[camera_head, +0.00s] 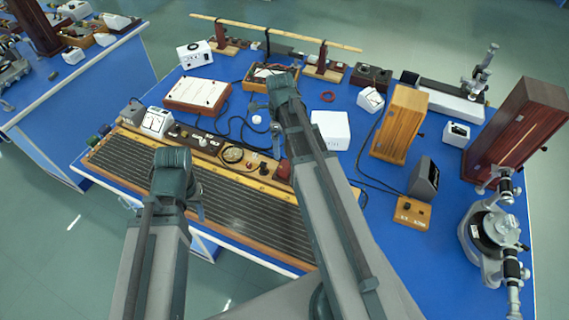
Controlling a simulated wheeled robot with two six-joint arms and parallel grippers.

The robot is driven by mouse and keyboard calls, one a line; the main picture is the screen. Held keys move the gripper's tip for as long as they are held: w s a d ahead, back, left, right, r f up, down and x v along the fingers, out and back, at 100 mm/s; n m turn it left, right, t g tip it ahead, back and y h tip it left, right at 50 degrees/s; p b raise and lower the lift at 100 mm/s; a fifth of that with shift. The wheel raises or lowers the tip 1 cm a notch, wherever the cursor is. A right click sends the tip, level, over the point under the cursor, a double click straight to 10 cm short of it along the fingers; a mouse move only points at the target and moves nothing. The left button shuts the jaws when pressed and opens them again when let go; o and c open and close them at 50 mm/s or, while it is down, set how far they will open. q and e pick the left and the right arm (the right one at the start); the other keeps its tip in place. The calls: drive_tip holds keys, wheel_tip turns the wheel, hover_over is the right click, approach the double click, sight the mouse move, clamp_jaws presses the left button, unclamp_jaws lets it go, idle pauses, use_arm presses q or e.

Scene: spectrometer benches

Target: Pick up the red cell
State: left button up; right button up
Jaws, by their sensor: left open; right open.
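A small red block (283,171), which looks like the red cell, stands at the right end of the long wooden potentiometer board (235,205). It is partly hidden behind my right forearm. My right gripper (283,100) is open, over the middle of the blue bench and farther back than the red block. My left gripper (170,180) is open over the near left part of the wired board, well left of the red block. Both sets of fingers are largely hidden by the wrists. Neither gripper shows anything held.
The blue bench (350,190) is crowded. A white box (330,130), a wooden cabinet (400,125), a dark red cabinet (515,130) and a spectrometer (490,230) stand to the right. A white-topped box (197,95) stands at the back left. Black leads lie mid-bench.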

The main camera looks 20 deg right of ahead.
sight(284, 165)
drive_tip(key=shift+m, duration=0.6)
drive_tip(key=f+b, duration=0.2)
drive_tip(key=b, duration=0.1)
drive_tip(key=f+b, duration=0.2)
drive_tip(key=f, duration=0.1)
drive_tip(key=d+f+b, duration=0.1)
drive_tip(key=f+b, duration=0.2)
drive_tip(key=shift+w+f+b, duration=0.1)
drive_tip(key=shift+w+b, duration=0.05)
drive_tip(key=shift+b, duration=0.15)
drive_tip(key=shift+f, duration=0.1)
wheel_tip(284, 165, down, 5)
drive_tip(key=b, duration=0.5)
clamp_jaws()
